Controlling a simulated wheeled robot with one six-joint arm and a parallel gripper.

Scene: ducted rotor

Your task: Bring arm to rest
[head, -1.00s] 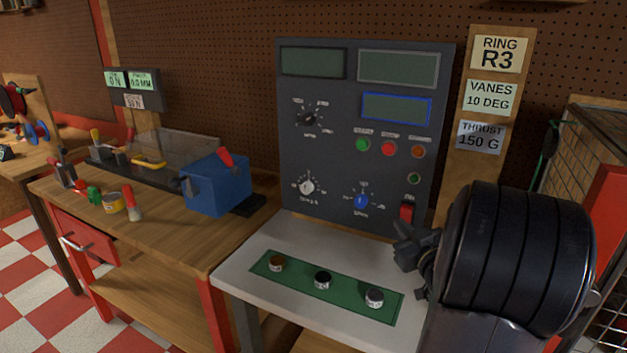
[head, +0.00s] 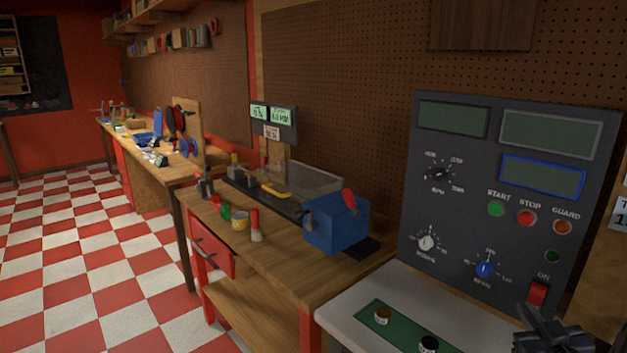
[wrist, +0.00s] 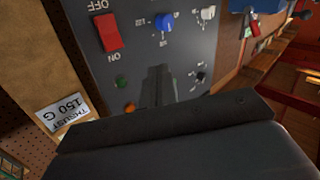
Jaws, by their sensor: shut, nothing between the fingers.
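My gripper (head: 548,328) shows in the lower right corner of the head view, in front of the control panel (head: 468,225) near its red ON switch (head: 537,293). In the wrist view my gripper (wrist: 157,72) is a dark shape with its fingers together and nothing between them. It points at the panel (wrist: 185,50), beside the red switch (wrist: 107,33) and the blue knob (wrist: 163,22). Whether the fingers touch the panel, I cannot tell. Most of my arm lies outside the head view.
A white bench (head: 350,315) with a green strip (head: 400,332) and small knobs stands below the panel. A wooden workbench (head: 285,262) holds a blue box (head: 337,222) and small tools. The checkered floor (head: 100,250) at the left is clear.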

